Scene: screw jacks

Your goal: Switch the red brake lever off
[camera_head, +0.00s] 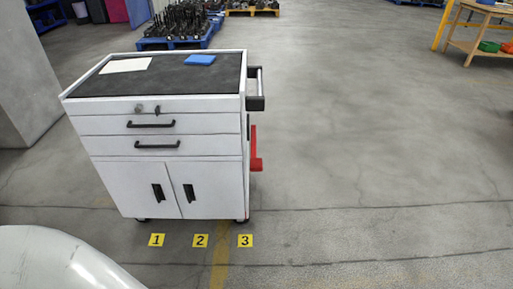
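The red brake lever (256,150) is on the right side of a white tool cart (160,145), below the cart's push handle (256,88). Its red part runs upright along the side and ends in a wider piece that juts right at the bottom. Neither of my grippers shows in the head view. A pale rounded shape fills the bottom left corner and looks like part of my own body. Nothing touches the lever.
Yellow floor markers 1 (157,240), 2 (200,240) and 3 (245,240) lie before the cart. A grey pillar (35,80) stands left. A loaded blue pallet (180,42) is behind. The floor right of the cart is clear.

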